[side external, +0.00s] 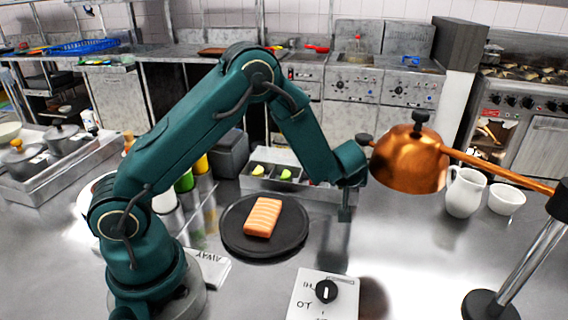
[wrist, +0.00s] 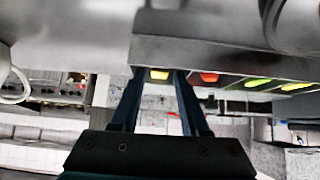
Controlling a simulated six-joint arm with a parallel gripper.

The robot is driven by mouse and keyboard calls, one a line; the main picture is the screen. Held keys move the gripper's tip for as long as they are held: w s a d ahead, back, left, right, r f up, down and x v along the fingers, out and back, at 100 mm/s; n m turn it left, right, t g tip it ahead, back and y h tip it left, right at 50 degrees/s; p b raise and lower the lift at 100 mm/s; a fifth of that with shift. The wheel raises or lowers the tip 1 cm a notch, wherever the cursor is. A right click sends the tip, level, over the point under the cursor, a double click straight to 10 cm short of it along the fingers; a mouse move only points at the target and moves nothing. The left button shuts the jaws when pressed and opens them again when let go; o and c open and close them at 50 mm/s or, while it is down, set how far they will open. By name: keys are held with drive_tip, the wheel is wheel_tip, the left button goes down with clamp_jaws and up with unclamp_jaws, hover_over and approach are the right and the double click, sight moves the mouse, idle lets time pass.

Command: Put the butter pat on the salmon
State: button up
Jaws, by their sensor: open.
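The salmon (side external: 263,217) is an orange, pale-striped block lying on a round dark plate (side external: 236,243) in the side view. My gripper (side external: 345,213) hangs to the right of the plate, in front of the right end of a metal tray (side external: 232,184). The wrist view shows my gripper (wrist: 158,72) open, with nothing held. A yellow piece (wrist: 159,75), probably the butter pat, shows between the fingers but beyond them, in an end compartment of the tray. In the side view no butter pat can be made out; that end of the tray is partly hidden by my arm.
The tray also holds a red piece (wrist: 209,77) and green-yellow pieces (wrist: 257,82). A copper heat lamp (side external: 408,160) hangs close right of my wrist. A white jug (side external: 464,191) and bowl (side external: 506,200) stand farther right. A control box (side external: 322,296) sits in front.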

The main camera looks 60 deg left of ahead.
drive_tip(key=shift+w+a+f, duration=0.2)
drive_tip(key=shift+a+f, duration=0.05)
drive_tip(key=shift+f, duration=0.1)
drive_tip(key=c, duration=0.7)
